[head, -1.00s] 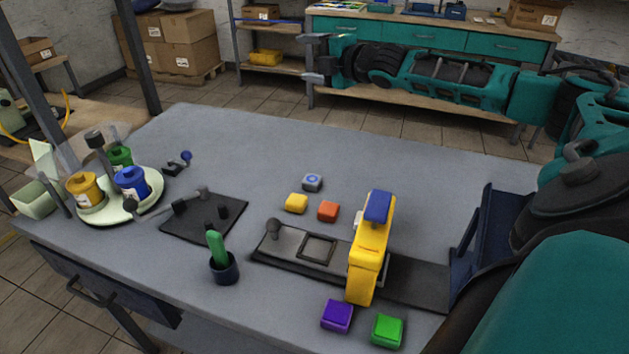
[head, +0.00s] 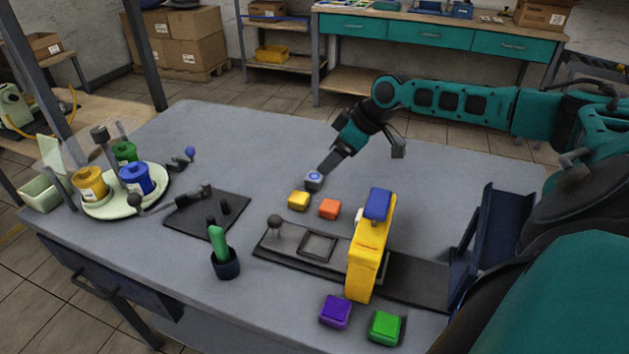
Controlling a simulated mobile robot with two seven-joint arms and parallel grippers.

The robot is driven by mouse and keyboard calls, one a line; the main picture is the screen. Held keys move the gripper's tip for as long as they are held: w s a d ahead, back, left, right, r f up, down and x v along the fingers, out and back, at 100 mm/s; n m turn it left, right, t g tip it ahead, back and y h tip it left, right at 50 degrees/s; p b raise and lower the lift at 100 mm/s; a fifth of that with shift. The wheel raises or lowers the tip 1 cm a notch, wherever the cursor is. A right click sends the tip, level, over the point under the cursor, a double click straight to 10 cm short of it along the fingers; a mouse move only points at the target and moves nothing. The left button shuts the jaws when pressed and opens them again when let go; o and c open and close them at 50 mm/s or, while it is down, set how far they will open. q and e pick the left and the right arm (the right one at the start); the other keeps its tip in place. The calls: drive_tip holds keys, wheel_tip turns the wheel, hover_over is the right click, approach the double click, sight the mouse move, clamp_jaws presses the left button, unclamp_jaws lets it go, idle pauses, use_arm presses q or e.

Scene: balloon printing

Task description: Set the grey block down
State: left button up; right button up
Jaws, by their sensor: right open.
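The grey block (head: 313,181), a small cube with a blue ring on its top face, sits on the grey table (head: 250,140) behind the yellow and orange blocks. My right gripper (head: 322,169) reaches down to it from behind and to the right. Its fingertips are at the block's far side and overlap its edge in the picture; I cannot tell whether they touch it. The gripper is open, though the gap between its fingers is hard to see from here. My left gripper is not in view.
A yellow block (head: 299,200) and an orange block (head: 329,209) sit just in front. A yellow upright device (head: 367,250) stands on a dark base. Purple (head: 335,311) and green (head: 385,327) blocks lie at the front edge. The table's back left is clear.

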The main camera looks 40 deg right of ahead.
sight(315, 176)
drive_tip(key=x, duration=0.7)
drive_tip(key=shift+d+f, duration=0.1)
drive_tip(key=shift+f, duration=0.3)
drive_tip(key=c, duration=1.2)
wheel_tip(315, 176, up, 20)
drive_tip(key=p, duration=0.1)
drive_tip(key=shift+p, duration=0.35)
